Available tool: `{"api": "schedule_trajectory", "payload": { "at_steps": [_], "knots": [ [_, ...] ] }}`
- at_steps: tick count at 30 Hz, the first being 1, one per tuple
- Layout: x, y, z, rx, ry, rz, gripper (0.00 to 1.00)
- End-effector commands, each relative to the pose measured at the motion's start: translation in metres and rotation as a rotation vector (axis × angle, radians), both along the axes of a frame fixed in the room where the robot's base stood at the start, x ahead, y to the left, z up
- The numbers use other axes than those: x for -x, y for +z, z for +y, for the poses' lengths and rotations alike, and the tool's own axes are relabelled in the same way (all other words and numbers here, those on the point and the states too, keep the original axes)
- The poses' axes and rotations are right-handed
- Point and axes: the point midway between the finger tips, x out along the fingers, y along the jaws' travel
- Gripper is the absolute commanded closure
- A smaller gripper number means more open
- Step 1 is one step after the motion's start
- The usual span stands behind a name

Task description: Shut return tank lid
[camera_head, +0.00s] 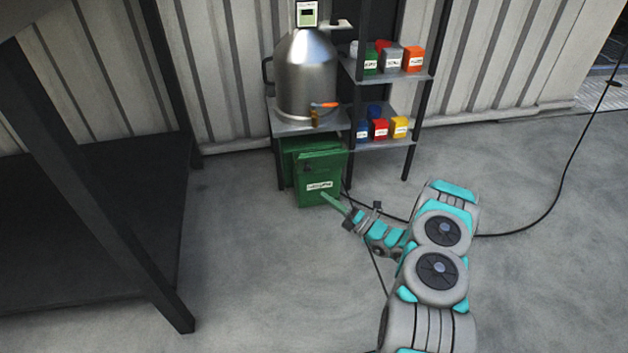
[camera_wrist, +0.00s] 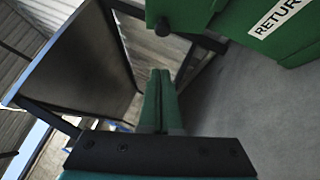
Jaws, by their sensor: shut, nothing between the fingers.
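The green return tank (camera_head: 319,192) stands on the floor under the steel stand, with a white label on its front. Its labelled front panel sticks out from a green part behind it (camera_head: 290,160); I cannot tell clearly which part is the lid or how far it is open. The fingers (camera_wrist: 160,75) show together in the wrist view; contact is unclear.
A steel vessel (camera_head: 306,80) stands on the stand above the tank. A shelf (camera_head: 385,143) to its right holds several small coloured containers. A black cable (camera_head: 560,195) runs over the floor. A dark table (camera_head: 90,220) is at left. The floor between is clear.

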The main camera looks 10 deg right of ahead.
Motion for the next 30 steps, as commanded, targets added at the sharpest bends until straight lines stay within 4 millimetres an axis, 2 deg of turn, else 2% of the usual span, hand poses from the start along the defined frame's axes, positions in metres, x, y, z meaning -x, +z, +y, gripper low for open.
{"api": "schedule_trajectory", "payload": {
  "at_steps": [8,15,30],
  "knots": [
    [-0.037,0.014,0.038,0.001,0.005,-0.001,1.0],
    [-0.066,0.025,0.031,0.004,0.001,-0.002,1.0],
    [-0.072,0.028,0.031,0.001,0.0,0.001,1.0]
  ]
}}
